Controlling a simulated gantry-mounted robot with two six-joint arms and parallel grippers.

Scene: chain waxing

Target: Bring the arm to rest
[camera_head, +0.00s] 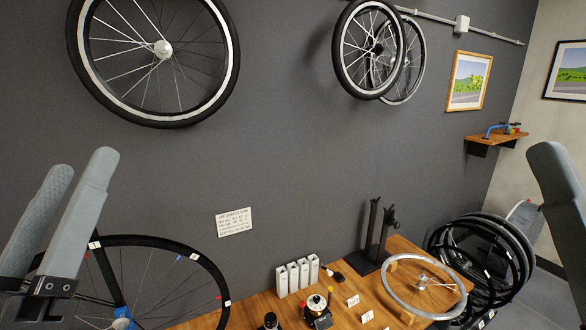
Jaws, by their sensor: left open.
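My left gripper (82,163) is at the left edge, raised in front of the wall. Its two grey padded fingers point up and stand apart, with nothing between them. My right gripper (556,160) shows only as one grey finger at the right edge. Its other finger is out of frame, so I cannot tell its opening or whether it holds anything.
A wooden bench (262,309) holds white upright blocks (297,275), a small pot (317,308), a black stand (375,240) and a silver rim (424,288). A black wheel (222,285) is behind my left gripper. Tyres (484,262) stand at right. Wheels hang above.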

